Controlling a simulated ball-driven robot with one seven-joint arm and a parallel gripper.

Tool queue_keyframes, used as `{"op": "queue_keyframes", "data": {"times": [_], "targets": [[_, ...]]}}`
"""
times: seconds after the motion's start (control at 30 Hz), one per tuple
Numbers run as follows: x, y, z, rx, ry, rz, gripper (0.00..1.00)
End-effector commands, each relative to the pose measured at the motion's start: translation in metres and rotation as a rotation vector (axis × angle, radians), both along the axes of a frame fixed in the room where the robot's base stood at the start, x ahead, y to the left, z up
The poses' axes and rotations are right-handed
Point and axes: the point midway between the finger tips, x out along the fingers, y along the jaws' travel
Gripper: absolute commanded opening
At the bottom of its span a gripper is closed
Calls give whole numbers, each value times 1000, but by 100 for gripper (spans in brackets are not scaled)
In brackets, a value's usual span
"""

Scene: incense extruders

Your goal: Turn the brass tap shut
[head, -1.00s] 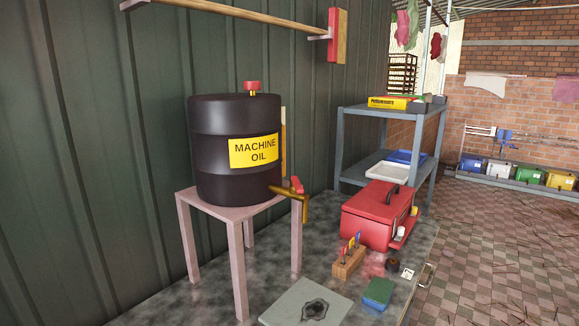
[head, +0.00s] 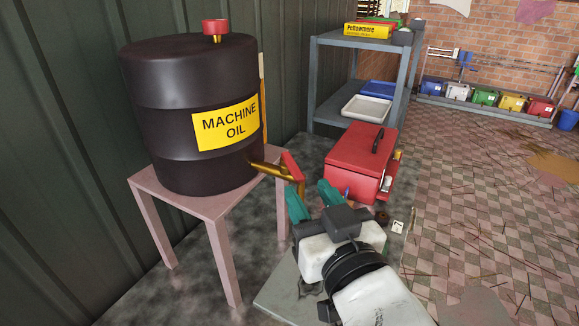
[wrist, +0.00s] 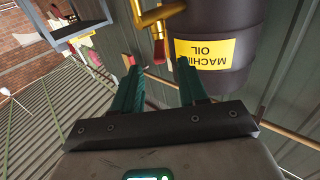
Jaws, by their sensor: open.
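The brass tap (head: 268,171) sticks out low from the dark drum labelled MACHINE OIL (head: 165,120), with its spout bending down. Its red handle (head: 292,166) is at the outer end. My gripper (head: 307,187) is open with teal fingers, just to the right of and below the handle in the head view. In the wrist view, upside down, the brass tap (wrist: 163,14) shows at the top. The red handle (wrist: 159,50) appears between the fingertips (wrist: 158,66), seemingly just beyond them. Nothing is held.
The drum stands on a pink stool (head: 205,205) by the corrugated wall. A red toolbox (head: 355,165) sits close behind my gripper. A grey shelf (head: 325,85) stands further back. Tiled floor (head: 480,220) on the right has open room, with scattered sticks.

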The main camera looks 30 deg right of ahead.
Motion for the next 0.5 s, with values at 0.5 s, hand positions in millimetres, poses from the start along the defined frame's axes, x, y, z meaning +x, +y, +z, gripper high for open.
{"op": "queue_keyframes", "data": {"times": [0.5], "targets": [[78, -11, 1, -2, 3, 0, 43]]}}
